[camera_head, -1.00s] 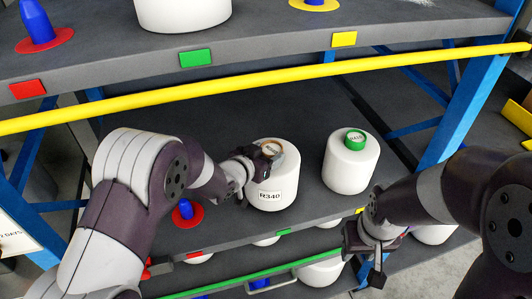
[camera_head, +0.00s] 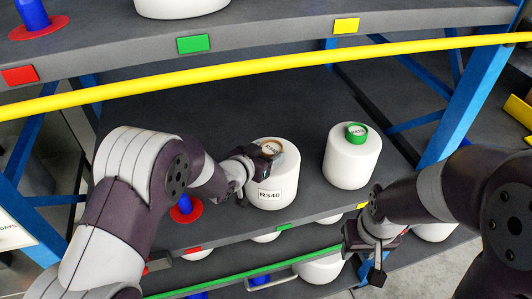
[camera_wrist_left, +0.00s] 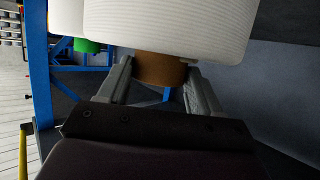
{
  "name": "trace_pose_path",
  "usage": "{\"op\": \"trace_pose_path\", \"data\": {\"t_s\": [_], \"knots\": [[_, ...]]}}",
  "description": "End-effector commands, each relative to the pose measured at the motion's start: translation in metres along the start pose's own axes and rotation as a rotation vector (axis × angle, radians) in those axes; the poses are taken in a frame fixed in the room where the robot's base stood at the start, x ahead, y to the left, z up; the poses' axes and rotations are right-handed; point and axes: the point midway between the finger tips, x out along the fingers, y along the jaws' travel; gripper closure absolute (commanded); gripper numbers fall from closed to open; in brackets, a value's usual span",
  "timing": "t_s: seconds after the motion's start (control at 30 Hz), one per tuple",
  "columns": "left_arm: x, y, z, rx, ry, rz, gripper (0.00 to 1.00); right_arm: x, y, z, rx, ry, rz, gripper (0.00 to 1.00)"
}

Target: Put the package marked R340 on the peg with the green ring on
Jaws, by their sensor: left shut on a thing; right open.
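The R340 package (camera_head: 277,184) is a white bobbin with a brown core and a label on its side. It is upright over the middle shelf; I cannot tell whether it touches the shelf. My left gripper (camera_head: 270,150) is shut on the brown core at its top. In the left wrist view, the core (camera_wrist_left: 160,68) sits between the two fingers below the white yarn. A blue peg with a red ring (camera_head: 186,212) stands left of it, partly hidden by my left arm. No green-ringed peg is visible. My right gripper (camera_head: 371,250) is open and empty, before the shelf's right front.
A white bobbin with a green top (camera_head: 351,165) stands to the right on the same shelf. A yellow bar (camera_head: 240,73) crosses above, below the upper shelf. Blue posts (camera_head: 462,115) flank the rack. Below are a green bar (camera_head: 237,273) and more bobbins.

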Motion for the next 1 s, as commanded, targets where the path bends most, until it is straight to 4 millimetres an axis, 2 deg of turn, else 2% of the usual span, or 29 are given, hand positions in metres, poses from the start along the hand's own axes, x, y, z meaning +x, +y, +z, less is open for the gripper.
{"op": "trace_pose_path", "data": {"t_s": [0.07,0.1,0.17,0.2,0.47,0.57,0.67,0.9,1.0], "knots": [[0.001,0.000,-0.003,0.002,0.010,0.000,1.00,0.002,0.000,0.000,0.000,0.000,0.000,0.57],[0.001,0.000,-0.003,0.002,0.010,0.000,0.29,0.001,0.000,0.000,0.000,0.000,0.000,0.57],[0.001,0.000,-0.003,0.001,0.009,0.000,0.10,0.001,0.000,0.000,0.000,0.000,0.000,0.57],[0.001,0.000,-0.002,0.001,0.008,0.000,0.06,0.001,0.000,0.000,0.000,0.000,0.000,0.57],[0.000,0.000,0.004,-0.001,-0.006,0.000,0.06,0.002,0.000,0.000,0.000,0.000,0.000,0.57],[-0.006,0.000,0.004,-0.001,-0.004,-0.001,0.06,0.005,0.000,0.001,0.000,0.000,0.000,0.57],[-0.024,-0.001,0.004,-0.001,0.000,-0.002,0.06,0.011,0.000,0.001,0.000,0.000,0.000,0.57],[-0.089,-0.001,0.002,0.002,0.006,-0.003,0.06,0.024,0.000,0.003,0.000,0.000,0.000,0.57],[-0.109,-0.001,0.001,0.001,0.006,-0.003,0.06,0.025,0.000,0.003,0.000,0.000,0.000,0.57]]}}
